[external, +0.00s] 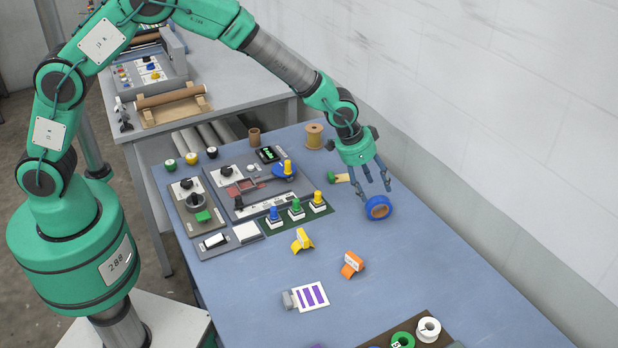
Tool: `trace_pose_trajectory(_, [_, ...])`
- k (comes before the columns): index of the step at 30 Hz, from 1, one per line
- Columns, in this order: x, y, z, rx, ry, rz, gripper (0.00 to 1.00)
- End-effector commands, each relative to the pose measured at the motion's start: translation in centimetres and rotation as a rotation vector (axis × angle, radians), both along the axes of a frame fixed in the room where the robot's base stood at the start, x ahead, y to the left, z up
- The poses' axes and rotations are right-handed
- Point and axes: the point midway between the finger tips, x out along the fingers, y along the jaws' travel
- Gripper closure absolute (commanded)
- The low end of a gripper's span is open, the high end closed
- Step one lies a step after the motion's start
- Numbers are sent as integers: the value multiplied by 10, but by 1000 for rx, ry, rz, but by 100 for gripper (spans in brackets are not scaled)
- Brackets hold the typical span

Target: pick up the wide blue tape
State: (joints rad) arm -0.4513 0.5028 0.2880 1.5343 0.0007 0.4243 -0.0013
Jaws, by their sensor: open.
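The wide blue tape (378,208) is a blue roll with a brown core. It lies on the blue-grey table near its wall-side edge, right of the middle of the picture. My gripper (376,191) is open, with its fingers pointing down just above and around the far side of the roll. One finger shows to the left of the roll and another to the upper right. Whether a finger touches the tape cannot be told from this view.
An orange tape piece (352,264) and a yellow one (302,240) lie nearer. A control panel (245,225) with knobs and buttons stands left. A wooden spool (314,136) stands behind my gripper. A tray with green and white rolls (450,341) is at the near edge. The table right of the orange piece is clear.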

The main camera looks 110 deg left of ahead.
Motion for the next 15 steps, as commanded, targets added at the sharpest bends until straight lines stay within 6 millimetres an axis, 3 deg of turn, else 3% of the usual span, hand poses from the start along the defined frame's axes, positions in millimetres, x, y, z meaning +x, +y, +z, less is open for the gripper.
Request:
trace_pose_trajectory(6, [8,4,-22,0,0,0,45])
trace_pose_trajectory(15, [10,5,-25,0,-1,0,45])
